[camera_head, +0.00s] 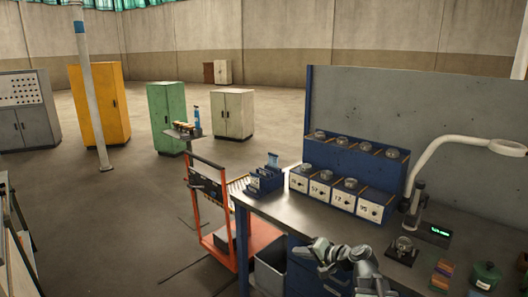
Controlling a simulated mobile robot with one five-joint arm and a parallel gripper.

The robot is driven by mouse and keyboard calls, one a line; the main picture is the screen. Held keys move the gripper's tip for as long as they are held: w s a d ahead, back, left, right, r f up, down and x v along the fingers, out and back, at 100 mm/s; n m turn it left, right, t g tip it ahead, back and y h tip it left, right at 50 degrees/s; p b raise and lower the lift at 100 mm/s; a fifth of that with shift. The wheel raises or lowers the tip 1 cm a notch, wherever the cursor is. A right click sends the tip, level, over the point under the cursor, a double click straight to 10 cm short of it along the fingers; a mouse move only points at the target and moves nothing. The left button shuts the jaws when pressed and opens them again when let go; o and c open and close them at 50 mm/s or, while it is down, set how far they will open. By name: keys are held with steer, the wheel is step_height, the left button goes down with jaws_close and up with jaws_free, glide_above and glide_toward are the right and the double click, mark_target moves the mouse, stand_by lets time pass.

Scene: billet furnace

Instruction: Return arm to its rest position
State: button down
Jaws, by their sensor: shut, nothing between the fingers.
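My grey arm shows at the bottom centre, bent over the front edge of the dark workbench (285,222). Its end, my gripper (312,250), points left, near the bench's front edge. It looks small here, and its fingers are shut with nothing between them. Part of my arm is cut off by the lower picture edge.
An orange cart (250,250) stands left of the bench. Open floor lies further left.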

steer(key=s+a+f+n+g+h, duration=0.3)
steer(key=s+a+f+n+g, duration=0.25)
steer(key=s+f, duration=0.35)
steer(key=s+d+f+g+h, duration=0.3)
steer(key=s+d+h, duration=0.2)
steer(key=s+d, duration=0.2)
steer(key=d, duration=0.2)
steer(key=shift+s+d+f+g+h, duration=0.15)
steer(key=shift+d+f+g+h, duration=0.05)
steer(key=shift+d+g+h, duration=0.15)
